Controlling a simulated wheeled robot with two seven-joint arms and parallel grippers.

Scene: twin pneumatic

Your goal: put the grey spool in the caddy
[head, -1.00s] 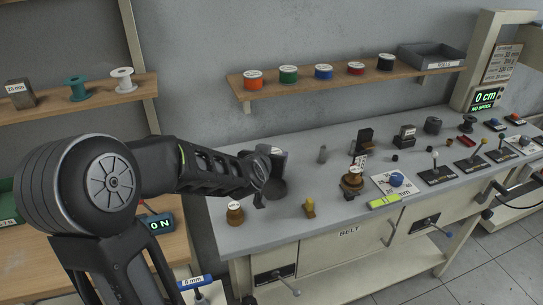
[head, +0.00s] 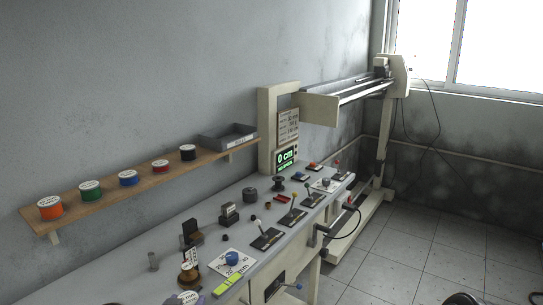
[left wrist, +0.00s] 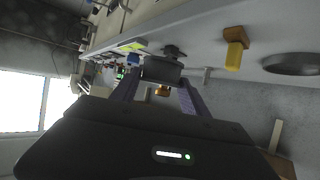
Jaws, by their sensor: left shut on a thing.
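My left gripper (head: 196,299) is at the bottom edge of the head view, mostly cut off. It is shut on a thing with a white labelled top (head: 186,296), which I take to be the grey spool. In the left wrist view a dark grey body (left wrist: 162,69) sits between the two purple-tinted fingers of the left gripper (left wrist: 160,84). A grey open tray (head: 228,136) with a label stands at the right end of the wall shelf; I cannot tell if it is the caddy. My right gripper is not in view.
Several coloured spools line the wooden shelf (head: 110,188). The bench (head: 165,262) holds a brass piece (head: 188,274), a blue knob on a card (head: 232,258), black blocks and lever plates. A green display (head: 286,157) reads 0 cm. The tiled floor (head: 400,255) at right is largely clear.

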